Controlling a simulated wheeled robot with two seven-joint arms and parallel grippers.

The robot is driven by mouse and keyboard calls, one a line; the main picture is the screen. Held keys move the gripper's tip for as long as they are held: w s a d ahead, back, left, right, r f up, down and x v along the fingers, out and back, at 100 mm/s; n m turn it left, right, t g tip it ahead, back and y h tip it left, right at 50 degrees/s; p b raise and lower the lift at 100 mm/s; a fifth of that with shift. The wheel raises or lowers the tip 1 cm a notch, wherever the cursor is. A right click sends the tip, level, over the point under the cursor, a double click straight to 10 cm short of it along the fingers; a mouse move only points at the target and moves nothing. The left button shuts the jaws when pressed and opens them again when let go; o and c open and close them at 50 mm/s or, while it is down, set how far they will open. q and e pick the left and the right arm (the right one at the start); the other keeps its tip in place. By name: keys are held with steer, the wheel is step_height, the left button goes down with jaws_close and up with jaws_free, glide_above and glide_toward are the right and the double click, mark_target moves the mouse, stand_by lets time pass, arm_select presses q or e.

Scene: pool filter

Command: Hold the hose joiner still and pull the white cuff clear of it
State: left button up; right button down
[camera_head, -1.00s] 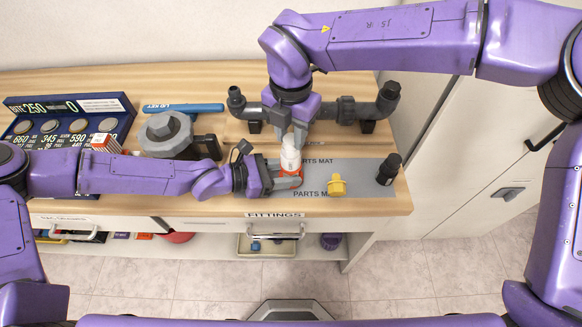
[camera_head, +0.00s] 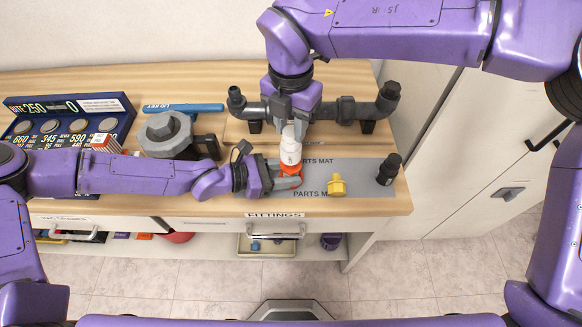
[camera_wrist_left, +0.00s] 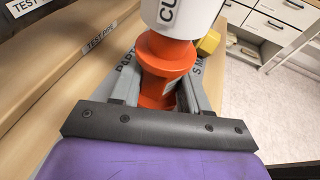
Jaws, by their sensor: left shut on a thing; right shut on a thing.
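The hose joiner (camera_head: 290,170) is orange and stands upright over the grey parts mat (camera_head: 362,174). My left gripper (camera_head: 286,181) is shut on the joiner low down. In the left wrist view the joiner (camera_wrist_left: 160,88) sits between the two grey fingers. The white cuff (camera_head: 290,149) is upright directly above the joiner. In the left wrist view the lower part of the cuff (camera_wrist_left: 178,18) shows right over the joiner's orange upper rim. I cannot tell whether the joiner's end is still inside it. My right gripper (camera_head: 290,128) is shut on the cuff's top from above.
A yellow fitting (camera_head: 337,186) and a black fitting (camera_head: 389,168) stand on the mat to the right. A grey pipe assembly (camera_head: 346,110) lies behind my right gripper.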

arm_select(q)
steer(key=shift+f, duration=0.1)
arm_select(e)
steer(key=shift+r, duration=2.2)
arm_select(q)
steer(key=o, duration=1.2)
steer(key=shift+o, duration=0.2)
steer(key=shift+a, duration=0.15)
steer(key=v, duration=1)
steer(key=shift+s+a+r, duration=0.1)
steer(key=shift+r, duration=0.15)
arm_select(e)
steer(key=shift+a, duration=0.1)
arm_select(q)
steer(key=shift+s+a+r, duration=0.15)
steer(key=shift+s+a, duration=0.05)
steer(key=shift+a, duration=0.45)
